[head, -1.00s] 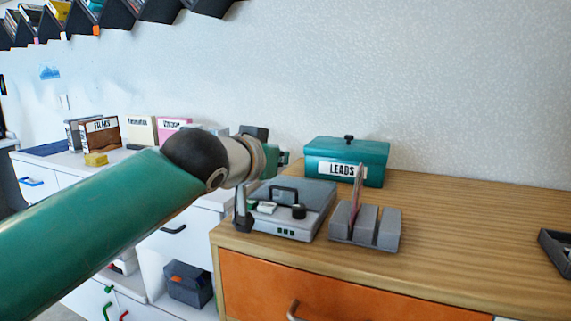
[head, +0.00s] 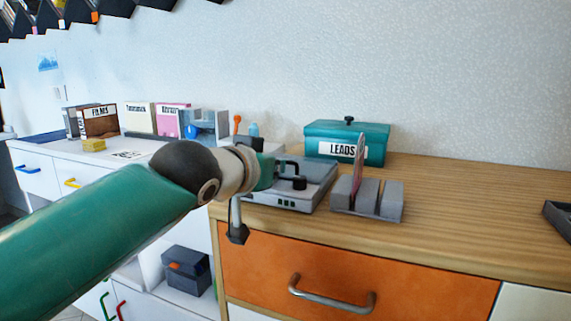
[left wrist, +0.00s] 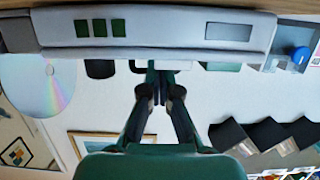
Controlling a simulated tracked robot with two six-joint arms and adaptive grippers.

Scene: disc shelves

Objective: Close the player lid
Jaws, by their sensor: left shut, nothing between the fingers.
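The grey player (head: 305,192) sits at the left end of the wooden cabinet top. A black handle (head: 290,164) and a dark round knob (head: 299,183) show on it. My left gripper (head: 266,171) is at the player's left side, partly hidden by my own wrist; its fingertips are not clear there. In the left wrist view the player's front (left wrist: 165,33) fills the top, with green buttons and a display. The left gripper (left wrist: 160,92) is shut and empty there, pointing towards the player. I cannot tell the lid's angle. My right gripper is not in view.
A grey slotted rack (head: 367,200) with an upright pink case stands just right of the player. A teal box (head: 346,142) labelled LEADS is behind. The cabinet top to the right is mostly clear, with a dark tray (head: 557,218) at the edge.

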